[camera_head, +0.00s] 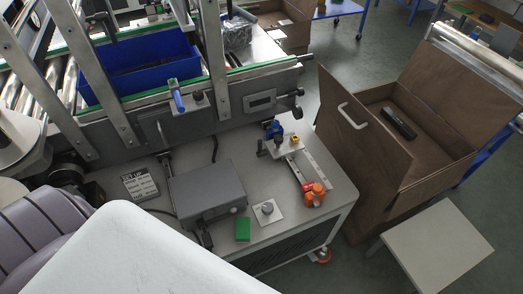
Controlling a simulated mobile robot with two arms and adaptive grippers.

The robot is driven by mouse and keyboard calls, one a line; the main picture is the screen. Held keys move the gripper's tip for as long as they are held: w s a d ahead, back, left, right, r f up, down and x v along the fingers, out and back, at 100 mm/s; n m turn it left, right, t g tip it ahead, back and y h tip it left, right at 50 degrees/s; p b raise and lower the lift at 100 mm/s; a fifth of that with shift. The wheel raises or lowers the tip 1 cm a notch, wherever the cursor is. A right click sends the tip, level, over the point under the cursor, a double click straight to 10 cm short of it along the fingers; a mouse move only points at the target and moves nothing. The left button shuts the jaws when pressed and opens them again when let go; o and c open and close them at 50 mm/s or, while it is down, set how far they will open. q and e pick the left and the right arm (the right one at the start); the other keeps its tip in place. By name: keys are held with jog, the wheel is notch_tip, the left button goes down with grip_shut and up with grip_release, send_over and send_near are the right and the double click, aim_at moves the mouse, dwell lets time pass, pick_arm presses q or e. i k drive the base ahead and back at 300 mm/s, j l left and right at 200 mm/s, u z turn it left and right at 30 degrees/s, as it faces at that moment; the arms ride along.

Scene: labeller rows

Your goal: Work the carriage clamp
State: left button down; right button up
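On the right part of the grey machine top, a light metal rail (312,168) runs from back to front. A small carriage plate (285,146) sits at its back end, with dark posts and a blue knob (273,129). An orange-red knobbed part (314,193) is at the rail's front end. A blue lever handle (177,97) stands at the conveyor edge. I cannot tell for sure which handle is the carriage clamp, or whether it is tight or loose. Neither of my grippers is in view.
A grey box (207,190), green block (243,229), round knob on a white plate (267,209) and printed card (140,186) are on the machine top. A blue bin (150,68) is on the roller conveyor behind. A brown open crate (360,150) stands close right.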

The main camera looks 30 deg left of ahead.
aim_at(260, 153)
jog(key=u, duration=1.25)
jog(key=k+l+u, duration=0.4)
jog(key=k, duration=0.1)
